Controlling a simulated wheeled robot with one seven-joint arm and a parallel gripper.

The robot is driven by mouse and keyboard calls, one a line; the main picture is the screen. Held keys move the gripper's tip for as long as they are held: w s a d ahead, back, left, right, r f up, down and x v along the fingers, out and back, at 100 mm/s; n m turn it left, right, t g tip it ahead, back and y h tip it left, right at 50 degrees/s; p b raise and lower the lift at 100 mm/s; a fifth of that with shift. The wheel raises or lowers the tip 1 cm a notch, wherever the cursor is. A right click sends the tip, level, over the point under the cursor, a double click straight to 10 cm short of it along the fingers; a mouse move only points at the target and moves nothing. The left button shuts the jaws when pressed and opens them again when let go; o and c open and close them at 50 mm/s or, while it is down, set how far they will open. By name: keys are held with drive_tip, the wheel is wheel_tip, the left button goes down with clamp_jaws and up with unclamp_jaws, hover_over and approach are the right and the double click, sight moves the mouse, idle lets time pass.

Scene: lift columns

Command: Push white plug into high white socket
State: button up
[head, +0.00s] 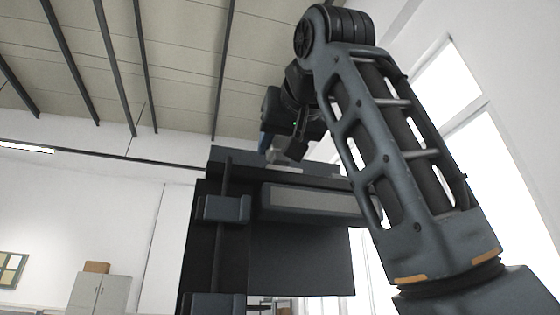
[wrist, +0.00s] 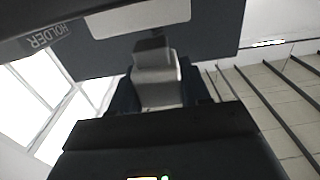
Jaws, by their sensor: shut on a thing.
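My gripper (head: 284,150) is raised over the top of the dark column unit in the head view. In the wrist view, my gripper (wrist: 157,84) is shut on a pale, blocky piece, which looks like the white plug (wrist: 156,93). Dark fingers sit on both sides of it. Its far end reaches toward a dark surface with a pale rounded panel (wrist: 140,18). In the head view only a small pale bit of the plug (head: 273,156) shows below the gripper. I cannot make out the high white socket for certain, nor whether the plug touches anything.
The dark column unit (head: 300,258) stands in front, with a long grey panel (head: 313,201) near its top and bracket blocks on its left. A "HOLDER" label (wrist: 48,38) shows upside down in the wrist view. A grey cabinet (head: 99,294) stands far back left.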

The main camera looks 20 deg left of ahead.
drive_tip(key=shift+f+b, duration=0.9)
drive_tip(key=shift+f, duration=0.5)
idle(0.4)
drive_tip(key=o, duration=1.6)
drive_tip(key=shift+r+p, duration=3.05)
drive_tip(key=shift+r, duration=0.5)
